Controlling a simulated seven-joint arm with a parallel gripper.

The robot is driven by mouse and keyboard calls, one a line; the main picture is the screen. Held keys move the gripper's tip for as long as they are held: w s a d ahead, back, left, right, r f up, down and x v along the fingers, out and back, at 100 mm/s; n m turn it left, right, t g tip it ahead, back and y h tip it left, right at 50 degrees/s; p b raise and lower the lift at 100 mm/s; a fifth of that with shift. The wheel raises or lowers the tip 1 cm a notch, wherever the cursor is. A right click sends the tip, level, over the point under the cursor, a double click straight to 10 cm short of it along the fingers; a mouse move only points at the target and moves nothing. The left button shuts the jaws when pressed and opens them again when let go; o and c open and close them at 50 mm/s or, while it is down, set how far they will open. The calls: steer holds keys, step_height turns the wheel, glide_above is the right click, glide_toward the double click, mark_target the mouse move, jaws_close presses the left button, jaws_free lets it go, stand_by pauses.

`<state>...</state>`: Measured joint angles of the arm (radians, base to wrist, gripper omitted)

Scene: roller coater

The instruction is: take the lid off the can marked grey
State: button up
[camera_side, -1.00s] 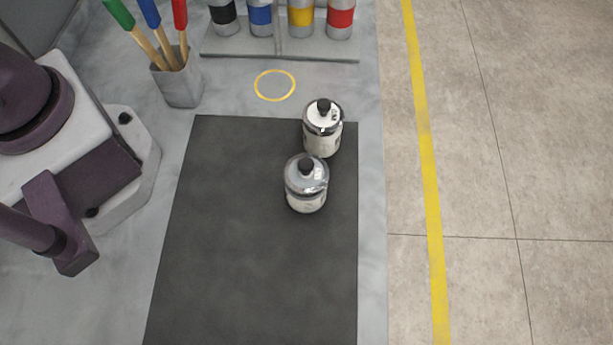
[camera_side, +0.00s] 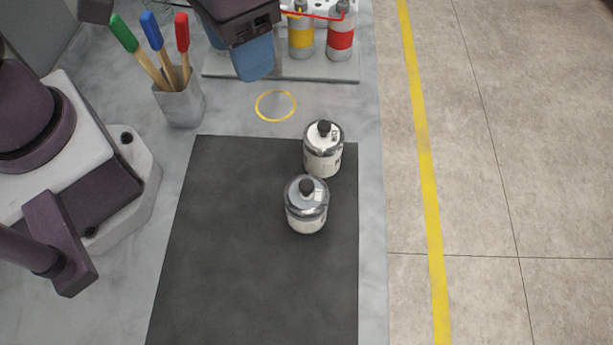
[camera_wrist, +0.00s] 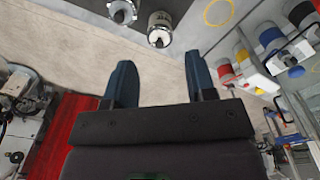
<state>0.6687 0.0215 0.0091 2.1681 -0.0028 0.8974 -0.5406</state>
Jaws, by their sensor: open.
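Two small cans with black-knobbed lids stand upright, close together on a dark mat (camera_side: 250,250). The front can (camera_side: 306,205) has a greyer, metallic-looking lid. The rear can (camera_side: 323,150) has a whiter lid. Their markings are too small to read. In the wrist view both show at the top edge: the whiter one (camera_wrist: 160,28) and the greyer one (camera_wrist: 122,12), partly cut off. My gripper (camera_side: 255,75) is above the rear of the table, up and left of the cans and apart from them. In the wrist view its blue fingers (camera_wrist: 160,82) are apart with nothing between.
A tray (camera_side: 305,70) with colour-banded bottles is at the back, partly hidden by my gripper. A cup (camera_side: 181,103) holds three coloured-handled tools at the back left. A yellow ring (camera_side: 275,105) is marked behind the mat. The front of the mat is clear.

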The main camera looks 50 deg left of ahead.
mark_target(307, 184)
steer(key=d+f+n, duration=0.4)
steer(key=d+n, duration=0.5)
steer(key=shift+n, duration=0.3)
steer(key=f, duration=1.3)
steer(key=shift+w, duration=0.4)
steer(key=shift+r, duration=0.1)
jaws_close()
